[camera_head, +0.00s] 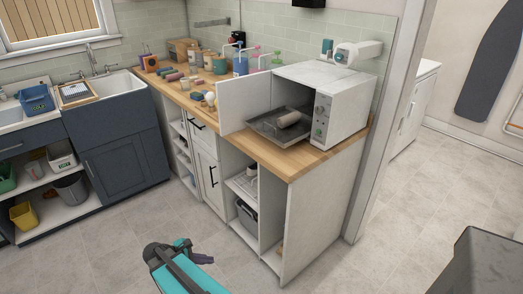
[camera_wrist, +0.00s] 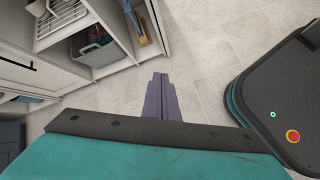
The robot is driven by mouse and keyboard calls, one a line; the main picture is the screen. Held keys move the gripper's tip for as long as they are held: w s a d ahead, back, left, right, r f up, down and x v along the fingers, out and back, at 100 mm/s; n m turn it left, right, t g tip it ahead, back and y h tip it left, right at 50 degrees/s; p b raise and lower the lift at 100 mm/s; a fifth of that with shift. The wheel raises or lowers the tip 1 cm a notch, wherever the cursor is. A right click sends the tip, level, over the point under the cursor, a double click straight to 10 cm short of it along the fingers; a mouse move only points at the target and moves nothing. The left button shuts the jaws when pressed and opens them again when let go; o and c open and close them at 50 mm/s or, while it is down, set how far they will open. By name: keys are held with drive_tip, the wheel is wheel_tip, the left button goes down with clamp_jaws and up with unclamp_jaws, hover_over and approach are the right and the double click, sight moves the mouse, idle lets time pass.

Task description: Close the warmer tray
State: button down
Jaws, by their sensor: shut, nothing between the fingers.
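The white towel warmer (camera_head: 345,103) stands on the right end of the wooden counter in the head view. Its door (camera_head: 241,103) is swung open to the left. The dark metal tray (camera_head: 264,126) sticks out of the warmer's front, with a rolled pale towel (camera_head: 289,119) on it. My gripper (camera_head: 204,259) is low in front of the counter, well below and apart from the tray. In the wrist view its purple fingers (camera_wrist: 160,82) are together, empty, over the floor. The tray and warmer are not in the wrist view.
Bottles, cups and small items (camera_head: 190,75) crowd the counter (camera_head: 296,160) left of the warmer door. Open shelves (camera_head: 243,187) lie below the counter. A dark sink cabinet (camera_head: 125,160) stands at left. The tiled floor (camera_head: 345,265) in front is largely clear.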

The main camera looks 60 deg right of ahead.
sight(268, 137)
drive_tip(key=w+d+r+n+h+b, duration=0.1)
drive_tip(key=w+d+r+n+h, duration=0.15)
drive_tip(key=d+r, duration=0.65)
drive_tip(key=w+d+r+n+h, duration=0.1)
drive_tip(key=w+d+r+h, duration=0.15)
drive_tip(key=d+r, duration=0.55)
drive_tip(key=s+d+r+n+g+h, duration=0.1)
drive_tip(key=d+r, duration=0.3)
drive_tip(key=r, duration=0.4)
drive_tip(key=d+r+n+g+h+b, duration=0.1)
drive_tip(key=d+r+h, duration=0.2)
drive_tip(key=r, duration=0.6)
drive_tip(key=x, duration=0.2)
drive_tip(key=shift+d+r, duration=0.3)
drive_tip(key=shift+d, duration=0.05)
drive_tip(key=shift+s+d+n, duration=0.1)
drive_tip(key=shift+d+n, duration=0.05)
drive_tip(key=shift+n, duration=0.1)
drive_tip(key=p+x, duration=0.1)
drive_tip(key=x, duration=0.5)
drive_tip(key=p+x, duration=0.2)
drive_tip(key=x, duration=0.5)
drive_tip(key=shift+s+d+r, duration=0.2)
drive_tip(key=shift+s+d, duration=0.05)
drive_tip(key=shift+d, duration=0.05)
